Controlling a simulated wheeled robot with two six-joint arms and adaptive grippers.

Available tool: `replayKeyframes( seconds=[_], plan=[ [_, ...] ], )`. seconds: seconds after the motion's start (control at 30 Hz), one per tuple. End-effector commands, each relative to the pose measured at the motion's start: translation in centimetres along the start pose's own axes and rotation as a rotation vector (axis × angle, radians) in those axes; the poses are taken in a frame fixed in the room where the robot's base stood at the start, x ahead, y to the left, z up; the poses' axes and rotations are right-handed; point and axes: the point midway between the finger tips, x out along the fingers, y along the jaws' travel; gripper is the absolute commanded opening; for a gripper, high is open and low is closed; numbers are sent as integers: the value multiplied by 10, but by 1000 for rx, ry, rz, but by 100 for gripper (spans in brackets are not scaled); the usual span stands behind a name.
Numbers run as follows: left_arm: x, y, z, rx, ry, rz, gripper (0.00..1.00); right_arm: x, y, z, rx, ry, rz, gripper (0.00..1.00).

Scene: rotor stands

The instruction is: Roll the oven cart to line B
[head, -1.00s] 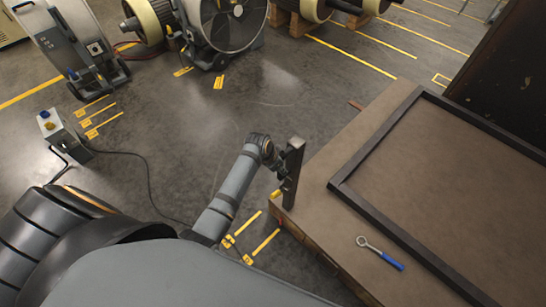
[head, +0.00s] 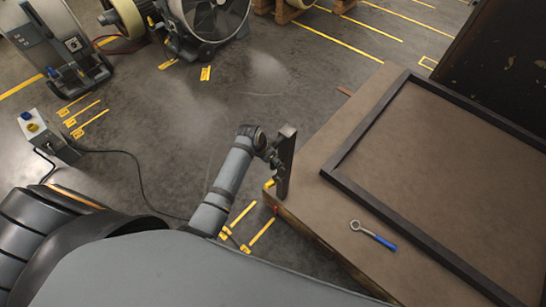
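My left arm reaches from the lower left, and its gripper (head: 272,158) is at a dark upright bar (head: 285,163) beside the near-left corner of a brown-topped platform (head: 310,160). The fingers are too small and dark to show whether they close on the bar. The platform has a raised dark frame (head: 390,215). I cannot tell for sure which thing is the oven cart. A dark, scuffed panel (head: 500,60) rises behind the platform. Yellow floor lines with small labels (head: 240,215) lie beside the platform; their letters are unreadable. My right gripper is not in view.
A blue-handled wrench (head: 373,235) lies on the platform. A grey wheeled unit (head: 60,40), a large fan-like drum (head: 210,20) and pallets (head: 290,12) stand at the back. A grey box (head: 45,135) trails a cable. The middle floor is open.

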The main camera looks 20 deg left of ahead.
Motion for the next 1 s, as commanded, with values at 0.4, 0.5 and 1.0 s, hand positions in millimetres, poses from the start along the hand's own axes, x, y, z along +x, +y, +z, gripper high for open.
replayKeyframes(
  seconds=[0.4,0.5,1.0],
  plan=[
    [-82,0,-1,2,2,-2,45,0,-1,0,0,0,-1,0],
    [-101,0,0,2,0,-2,45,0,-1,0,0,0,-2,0],
    [-119,2,0,0,-1,1,45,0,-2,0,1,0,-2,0]
  ],
)
